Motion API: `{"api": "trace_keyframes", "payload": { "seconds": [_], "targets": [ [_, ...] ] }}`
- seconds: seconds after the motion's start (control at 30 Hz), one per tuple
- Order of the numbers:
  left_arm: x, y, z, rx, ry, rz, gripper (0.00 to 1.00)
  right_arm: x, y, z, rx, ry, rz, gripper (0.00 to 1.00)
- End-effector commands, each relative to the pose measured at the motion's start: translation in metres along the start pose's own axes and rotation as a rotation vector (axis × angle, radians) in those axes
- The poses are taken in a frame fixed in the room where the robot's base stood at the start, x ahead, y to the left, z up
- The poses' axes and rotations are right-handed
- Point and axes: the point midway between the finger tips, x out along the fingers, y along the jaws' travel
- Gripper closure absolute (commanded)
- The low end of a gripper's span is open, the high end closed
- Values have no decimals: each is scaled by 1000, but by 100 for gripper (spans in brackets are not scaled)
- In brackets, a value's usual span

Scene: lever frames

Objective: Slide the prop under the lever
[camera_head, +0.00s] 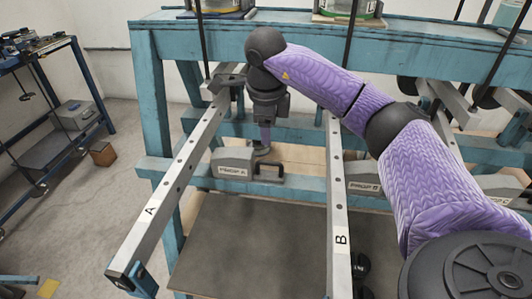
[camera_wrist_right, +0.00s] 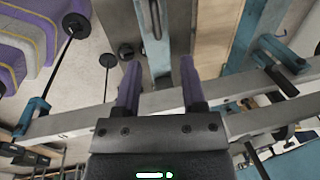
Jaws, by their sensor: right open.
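Lever A (camera_head: 178,168) is a long pale metal bar with holes, sloping from the frame down to the lower left. Lever B (camera_head: 338,215) is a similar bar near the middle. Prop A (camera_head: 232,158) is a grey labelled block on the teal frame's lower level, right of lever A, with a black handle (camera_head: 268,168) beside it. Prop B (camera_head: 362,187) is partly hidden behind my right arm. My right gripper (camera_head: 264,140) points down just above and behind the handle. In the right wrist view its two purple fingers (camera_wrist_right: 160,78) are apart with nothing clearly between them. My left gripper is out of view.
The teal frame (camera_head: 150,95) surrounds the levers, with dark rods hanging from above. A dark panel (camera_head: 245,245) lies low between the levers. A blue rack (camera_head: 75,130) stands at the left.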

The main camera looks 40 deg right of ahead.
Motion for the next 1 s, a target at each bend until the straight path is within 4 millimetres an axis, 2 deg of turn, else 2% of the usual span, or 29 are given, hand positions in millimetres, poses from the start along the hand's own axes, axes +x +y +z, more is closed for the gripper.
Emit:
{"api": "trace_keyframes", "payload": {
  "seconds": [0.13,0.2,0.3,0.43,0.57,0.8,0.87,1.0],
  "targets": [
    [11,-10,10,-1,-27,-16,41,23,0,-3,5,16,-1,47],
    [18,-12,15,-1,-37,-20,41,42,0,-3,3,16,1,47],
    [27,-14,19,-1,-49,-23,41,66,0,-3,3,15,1,47],
    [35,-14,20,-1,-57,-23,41,89,0,-3,2,13,0,47],
    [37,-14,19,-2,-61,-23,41,98,0,-2,2,9,-2,47],
    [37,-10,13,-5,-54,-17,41,98,-1,-2,2,8,-2,47],
    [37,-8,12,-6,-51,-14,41,98,-1,-2,2,7,-2,58],
    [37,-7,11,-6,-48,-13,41,98,-1,-2,2,7,-2,88]
  ]
}}
